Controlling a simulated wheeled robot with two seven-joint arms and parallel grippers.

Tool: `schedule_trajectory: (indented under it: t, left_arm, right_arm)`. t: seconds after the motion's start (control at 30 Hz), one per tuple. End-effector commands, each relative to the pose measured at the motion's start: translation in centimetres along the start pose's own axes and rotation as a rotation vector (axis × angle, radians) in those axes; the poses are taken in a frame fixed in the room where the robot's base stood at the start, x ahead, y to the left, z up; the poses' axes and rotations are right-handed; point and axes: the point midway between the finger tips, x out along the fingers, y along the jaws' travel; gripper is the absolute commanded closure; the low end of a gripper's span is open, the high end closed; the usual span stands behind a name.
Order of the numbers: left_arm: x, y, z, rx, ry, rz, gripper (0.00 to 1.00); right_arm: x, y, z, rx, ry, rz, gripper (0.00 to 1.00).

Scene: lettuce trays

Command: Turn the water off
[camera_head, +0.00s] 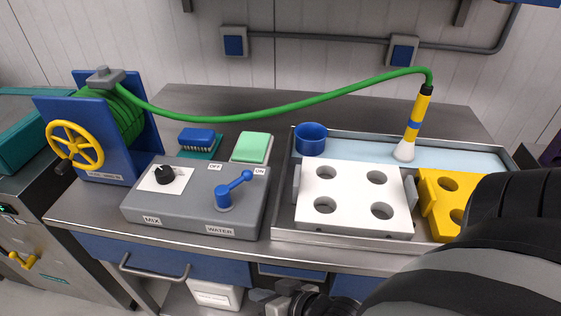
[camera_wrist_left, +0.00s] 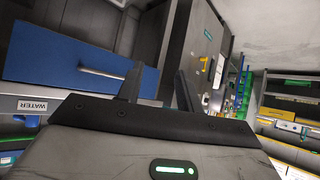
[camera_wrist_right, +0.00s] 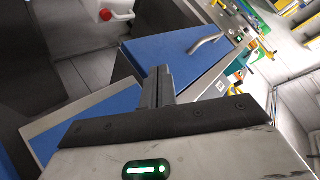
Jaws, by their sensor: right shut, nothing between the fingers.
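The grey control box (camera_head: 140,206) stands on the bench. Its blue water lever (camera_head: 233,189) points up and right, with its knob near the ON label (camera_head: 260,171). The OFF label (camera_head: 215,167) is to the left of that. The WATER label (camera_head: 220,231) is on the front face. My right gripper (camera_head: 262,296) is low in front of the bench, apart from the lever; its fingers are together and empty in the right wrist view (camera_wrist_right: 163,72). My left gripper (camera_wrist_left: 158,70) shows only in its wrist view, fingers apart and empty.
A black dial (camera_head: 166,175) sits on the box's left. A green hose runs from the reel (camera_head: 125,115) to a yellow wand (camera_head: 417,108) over the metal tray (camera_head: 285,232). A white holed block (camera_head: 350,193) is in the tray. A drawer handle (camera_head: 150,272) juts from the bench front.

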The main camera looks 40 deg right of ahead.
Motion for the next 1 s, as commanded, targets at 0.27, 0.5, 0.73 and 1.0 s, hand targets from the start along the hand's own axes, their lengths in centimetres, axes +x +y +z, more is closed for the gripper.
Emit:
schedule_trajectory:
  t: [0.27, 0.5, 0.73, 1.0]
  left_arm:
    - [0.9, 0.4, 0.9, -0.005, 0.007, 0.012, 0.64]
    - [1.1, 0.5, 1.2, -0.002, 0.011, 0.018, 0.64]
    - [1.2, 0.6, 1.4, 0.001, 0.007, 0.021, 0.64]
    - [1.5, 0.6, 1.5, 0.001, 0.015, 0.023, 0.64]
  right_arm:
    - [-5.8, 0.7, -6.5, 1.266, 0.104, -0.230, 1.00]
    - [-10.4, 1.1, -11.7, 2.145, 0.080, -0.513, 1.00]
    - [-12.3, 1.7, -14.0, 2.519, 0.041, -0.672, 1.00]
    - [-11.1, 1.6, -15.0, 2.539, 0.033, -0.703, 1.00]
